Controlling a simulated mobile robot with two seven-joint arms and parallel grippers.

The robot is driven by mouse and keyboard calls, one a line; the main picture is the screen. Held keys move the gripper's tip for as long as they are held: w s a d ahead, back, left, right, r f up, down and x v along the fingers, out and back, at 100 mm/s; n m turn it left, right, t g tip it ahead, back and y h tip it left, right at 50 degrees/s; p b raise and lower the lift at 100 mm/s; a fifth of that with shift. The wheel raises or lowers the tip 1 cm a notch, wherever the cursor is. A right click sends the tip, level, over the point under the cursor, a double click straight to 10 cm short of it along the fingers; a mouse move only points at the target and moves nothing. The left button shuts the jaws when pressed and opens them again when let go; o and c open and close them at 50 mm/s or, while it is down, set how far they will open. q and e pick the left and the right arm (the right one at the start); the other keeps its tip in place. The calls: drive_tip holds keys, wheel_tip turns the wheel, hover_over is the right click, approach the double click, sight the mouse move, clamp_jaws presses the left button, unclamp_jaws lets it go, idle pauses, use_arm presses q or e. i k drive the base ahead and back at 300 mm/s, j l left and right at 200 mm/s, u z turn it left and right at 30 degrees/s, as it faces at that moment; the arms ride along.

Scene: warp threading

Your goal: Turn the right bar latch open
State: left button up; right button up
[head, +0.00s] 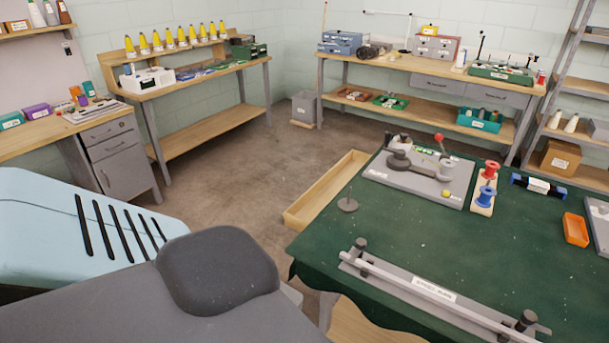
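A long pale bar (405,285) lies on a grey base plate with a white label (434,290) at the front edge of the green-covered table. A dark upright latch post with a round top stands at its left end (360,246). A similar dark latch post, the right one (525,321), stands at its right end, close to the bottom edge of the picture. It is too small to tell whether the right latch is turned open or closed. Neither of my grippers is in view.
The green table (380,237) also holds a grey plate (420,181) with a red-knobbed lever, a spool stand (482,208) with red and blue spools, and an orange tray (575,229). Open floor (240,190) lies left.

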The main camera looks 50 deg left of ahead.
sight(360, 242)
drive_tip(key=u, duration=1.15)
